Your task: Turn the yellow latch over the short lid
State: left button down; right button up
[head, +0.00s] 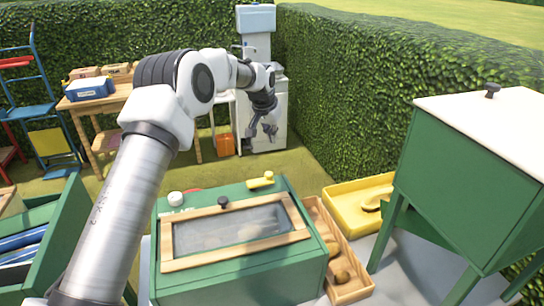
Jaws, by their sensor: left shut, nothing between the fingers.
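The yellow latch (262,181) sits on the top of the green box (240,276), behind the framed lid and apart from its edge. The lid (164,245) has a light wood frame, a dark see-through pane and a black knob; I take it for the short lid. My left gripper (269,132) is shut and empty, raised in the air beyond the box, farther off than the latch. It touches neither latch nor lid. My right gripper is not in view.
A white round knob (175,198) sits left of the latch. A wooden tray (350,290) stands along the box's right side, with a yellow tray (345,193) beyond. A green cabinet with a white top (485,112) stands at right. A green crate (62,225) is at left.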

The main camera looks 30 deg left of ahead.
aim_at(260, 181)
pick_arm(q)
jog(key=p+x, duration=0.1)
jog(key=x, duration=0.1)
jog(key=p+x, duration=0.1)
jog(key=x, duration=0.2)
jog(key=p+x, duration=0.1)
jog(key=x, duration=0.2)
jog(key=shift+s+d+f+p, duration=0.2)
jog(key=shift+d+f+p, duration=0.15)
jog(key=shift+s+f+p, duration=0.1)
jog(key=shift+s+p, duration=0.1)
jog(key=shift+p, duration=0.15)
jog(key=s+p, duration=0.1)
jog(key=s, duration=0.1)
jog(key=shift+s+f+p, duration=0.35)
jog(key=shift+f, duration=0.05)
jog(key=shift+s+d+f, duration=0.1)
jog(key=shift+s, duration=0.3)
jog(key=shift+w+f, duration=0.15)
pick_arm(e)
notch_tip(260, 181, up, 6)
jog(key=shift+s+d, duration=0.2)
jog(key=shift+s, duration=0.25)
